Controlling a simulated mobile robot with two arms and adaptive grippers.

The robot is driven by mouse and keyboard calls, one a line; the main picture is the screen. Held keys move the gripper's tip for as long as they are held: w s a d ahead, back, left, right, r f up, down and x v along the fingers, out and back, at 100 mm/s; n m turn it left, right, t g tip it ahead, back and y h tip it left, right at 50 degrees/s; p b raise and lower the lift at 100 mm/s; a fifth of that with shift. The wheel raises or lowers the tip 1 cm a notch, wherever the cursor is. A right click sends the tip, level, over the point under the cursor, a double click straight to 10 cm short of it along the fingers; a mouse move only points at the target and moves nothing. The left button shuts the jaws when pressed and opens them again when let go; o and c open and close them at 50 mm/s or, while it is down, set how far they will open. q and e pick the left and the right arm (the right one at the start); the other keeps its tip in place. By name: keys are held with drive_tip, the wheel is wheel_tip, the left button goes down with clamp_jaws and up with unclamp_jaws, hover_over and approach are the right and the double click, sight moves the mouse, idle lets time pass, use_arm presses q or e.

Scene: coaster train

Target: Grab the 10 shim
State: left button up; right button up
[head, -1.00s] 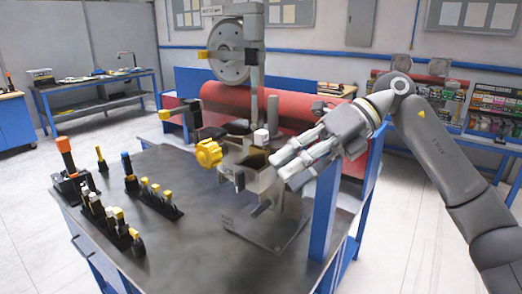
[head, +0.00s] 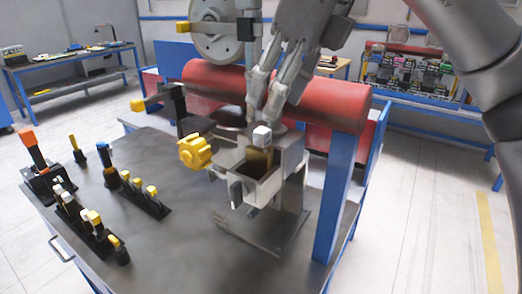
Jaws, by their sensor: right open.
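My right gripper (head: 264,110) points down with its fingers apart and empty. In the picture it is just above a white-capped piece (head: 262,133) with a brownish body. That piece stands upright in a grey open-topped holder (head: 265,188) on the machine. No number is readable on it or on any other piece, so I cannot tell which is the 10 shim. Several small pieces with yellow (head: 151,189), white, blue and orange tops stand in black racks on the left of the dark table (head: 165,240). My left gripper is out of view.
A yellow knob (head: 195,151) sits left of the holder. A red cylinder (head: 215,88) lies behind it. A blue post (head: 333,200) rises at the table's right side. The table front between the racks and the machine is clear.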

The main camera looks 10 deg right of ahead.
sight(263, 129)
drive_tip(key=p+x, duration=0.1)
drive_tip(key=x, duration=0.2)
drive_tip(key=p+x, duration=0.1)
drive_tip(key=x, duration=0.2)
drive_tip(key=shift+w+d+f, duration=0.1)
drive_tip(key=shift+w+f, duration=0.1)
drive_tip(key=shift+f, duration=0.15)
drive_tip(key=shift+w+f, duration=0.1)
drive_tip(key=shift+f, duration=0.1)
drive_tip(key=shift+c, duration=0.6)
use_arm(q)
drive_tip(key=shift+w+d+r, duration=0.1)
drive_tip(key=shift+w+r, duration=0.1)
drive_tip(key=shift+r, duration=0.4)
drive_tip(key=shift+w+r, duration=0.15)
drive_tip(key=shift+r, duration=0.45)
use_arm(e)
clamp_jaws()
